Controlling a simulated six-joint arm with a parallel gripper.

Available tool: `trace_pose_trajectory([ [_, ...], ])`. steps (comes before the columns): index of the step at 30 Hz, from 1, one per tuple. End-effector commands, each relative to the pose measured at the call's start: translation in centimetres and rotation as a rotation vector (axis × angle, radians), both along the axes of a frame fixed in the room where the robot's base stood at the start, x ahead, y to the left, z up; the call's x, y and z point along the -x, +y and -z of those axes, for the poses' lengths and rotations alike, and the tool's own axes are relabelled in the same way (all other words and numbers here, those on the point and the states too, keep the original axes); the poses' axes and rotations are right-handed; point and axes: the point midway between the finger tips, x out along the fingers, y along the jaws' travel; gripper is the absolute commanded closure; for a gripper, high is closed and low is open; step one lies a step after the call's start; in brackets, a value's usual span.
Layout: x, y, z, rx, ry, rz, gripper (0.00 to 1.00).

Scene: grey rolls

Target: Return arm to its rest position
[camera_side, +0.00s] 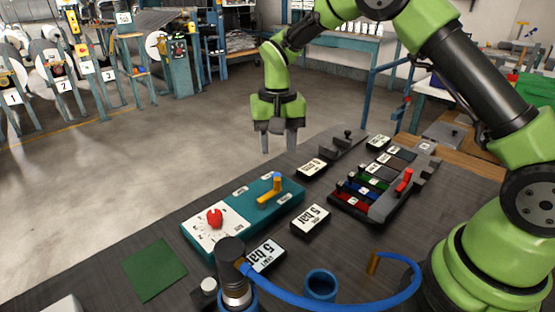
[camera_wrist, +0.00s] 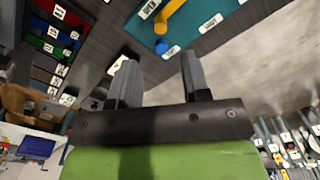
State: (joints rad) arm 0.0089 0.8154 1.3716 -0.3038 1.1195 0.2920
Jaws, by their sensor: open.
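My green arm reaches over the dark table from the right in the side view. My gripper (camera_side: 278,143) points down with its two grey fingers apart and nothing between them. In the picture it hangs above the far edge of the table, behind the teal panel. In the wrist view the gripper (camera_wrist: 158,75) also shows two spread, empty fingers. The teal panel (camera_side: 287,202) carries a yellow lever (camera_side: 270,192) and a red knob (camera_side: 215,217) on a white dial. The yellow lever also shows in the wrist view (camera_wrist: 172,18).
Label blocks (camera_side: 311,220) lie around the panel. A rack with coloured slots (camera_side: 362,190) stands to the right. A blue hose (camera_side: 330,303) crosses the front near a blue cup (camera_side: 320,284). A green square (camera_side: 154,269) lies front left. Open floor (camera_side: 150,145) lies behind the table.

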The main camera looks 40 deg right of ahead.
Motion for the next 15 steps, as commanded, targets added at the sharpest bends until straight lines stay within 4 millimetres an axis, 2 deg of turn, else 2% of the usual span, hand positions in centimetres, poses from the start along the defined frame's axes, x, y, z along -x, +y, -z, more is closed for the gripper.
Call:
trace_pose_trajectory([
  [3, 0.0, 0.0, -0.7, 0.001, -0.001, 0.0, 0.57],
  [12, 0.0, 0.0, -0.8, 0.0, -0.002, -0.001, 0.57],
  [15, 0.3, 0.1, -1.9, -0.004, -0.019, -0.007, 0.57],
])
